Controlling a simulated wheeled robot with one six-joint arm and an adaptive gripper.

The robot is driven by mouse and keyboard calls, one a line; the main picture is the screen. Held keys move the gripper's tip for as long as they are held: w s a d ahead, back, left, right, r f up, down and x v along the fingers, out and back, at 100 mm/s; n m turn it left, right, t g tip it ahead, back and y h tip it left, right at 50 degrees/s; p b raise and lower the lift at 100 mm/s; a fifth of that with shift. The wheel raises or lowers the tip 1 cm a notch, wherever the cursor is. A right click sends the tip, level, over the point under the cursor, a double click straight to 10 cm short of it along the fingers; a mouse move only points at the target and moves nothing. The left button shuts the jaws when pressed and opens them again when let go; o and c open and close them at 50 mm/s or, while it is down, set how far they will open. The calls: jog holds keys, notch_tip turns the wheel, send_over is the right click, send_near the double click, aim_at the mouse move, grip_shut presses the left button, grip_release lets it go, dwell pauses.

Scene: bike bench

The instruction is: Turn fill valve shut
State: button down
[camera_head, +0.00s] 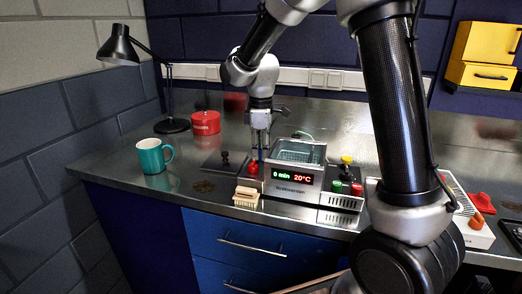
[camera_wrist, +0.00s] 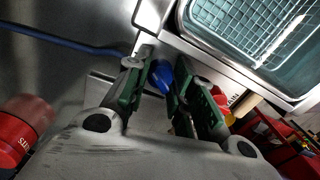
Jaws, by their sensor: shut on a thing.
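My gripper (camera_head: 260,148) points down beside the left side of the ultrasonic cleaner (camera_head: 292,190). In the wrist view its two green-padded fingers (camera_wrist: 160,92) are shut on a small blue knob, which appears to be the fill valve (camera_wrist: 160,74). The fingers hide most of the valve and its base, so I cannot tell its turn angle. A blue hose (camera_wrist: 60,42) runs towards the valve from the left. The cleaner's basket and tank (camera_wrist: 250,40) lie just beyond the fingers. Its display reads 0 min and 20°C. A red knob (camera_head: 252,167) shows just below the fingers.
A wooden brush (camera_head: 246,196) stands at the front left of the cleaner. A teal mug (camera_head: 154,156), a red tin (camera_head: 206,122) and a black lamp (camera_head: 121,50) stand further left. A control box with green, red and yellow buttons (camera_head: 345,188) stands to the right.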

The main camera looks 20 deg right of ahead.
jog(key=n, duration=0.6)
jog(key=shift+n, duration=0.3)
dwell(0.4)
jog(key=c, duration=1.5)
grip_release()
jog(key=shift+o, duration=0.2)
notch_tip(320, 180, up, 12)
